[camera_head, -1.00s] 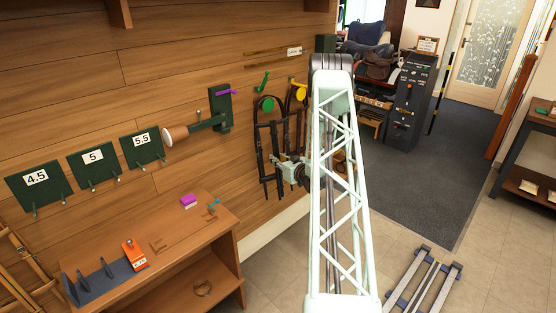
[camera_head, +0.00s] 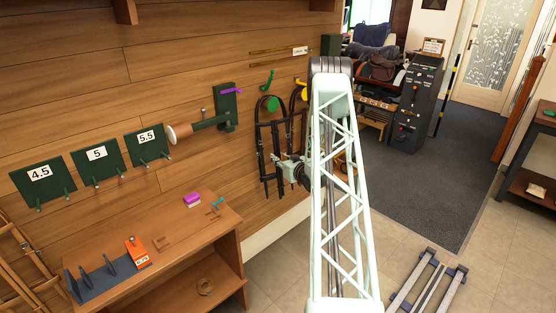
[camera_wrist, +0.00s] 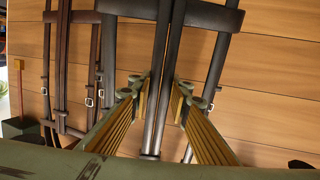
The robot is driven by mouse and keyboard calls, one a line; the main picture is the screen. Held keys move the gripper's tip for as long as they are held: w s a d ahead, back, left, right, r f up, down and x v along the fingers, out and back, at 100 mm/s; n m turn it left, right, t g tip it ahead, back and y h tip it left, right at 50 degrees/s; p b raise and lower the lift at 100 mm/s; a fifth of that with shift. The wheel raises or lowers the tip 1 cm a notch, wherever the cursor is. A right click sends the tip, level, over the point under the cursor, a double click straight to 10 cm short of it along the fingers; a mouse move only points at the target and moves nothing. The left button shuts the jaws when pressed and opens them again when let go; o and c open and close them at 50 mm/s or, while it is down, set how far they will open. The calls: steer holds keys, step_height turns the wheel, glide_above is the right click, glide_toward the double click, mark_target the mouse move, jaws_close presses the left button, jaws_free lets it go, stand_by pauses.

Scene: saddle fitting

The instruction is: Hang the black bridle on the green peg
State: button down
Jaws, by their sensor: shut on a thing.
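The black bridle (camera_head: 261,140) hangs in long loops along the wood wall, left of my arm in the head view. My gripper (camera_head: 289,165) is shut on its lower straps. In the wrist view the dark straps of the bridle (camera_wrist: 160,75) run between the two ribbed fingers of my gripper (camera_wrist: 158,103). The green peg, with a round green disc (camera_head: 272,103) and a hook above, is on the wall at the bridle's upper end. I cannot tell whether the crown strap rests on the peg or stands in front of it.
A brown bridle (camera_wrist: 94,50) hangs close by on the left in the wrist view. A purple-marked saddle bracket (camera_head: 228,110) juts from the wall. A wooden bench (camera_head: 215,235) stands lower left.

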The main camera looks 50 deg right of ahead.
steer(key=shift+a+f, duration=0.2)
steer(key=shift+f, duration=0.4)
stand_by(0.3)
steer(key=c, duration=2.5)
jaws_free()
steer(key=shift+w, duration=0.1)
steer(key=shift+o, duration=0.7)
steer(key=shift+d+r, duration=0.1)
steer(key=shift+r, duration=0.1)
steer(key=shift+v, duration=1.1)
steer(key=v, duration=0.9)
steer(key=shift+s, duration=0.4)
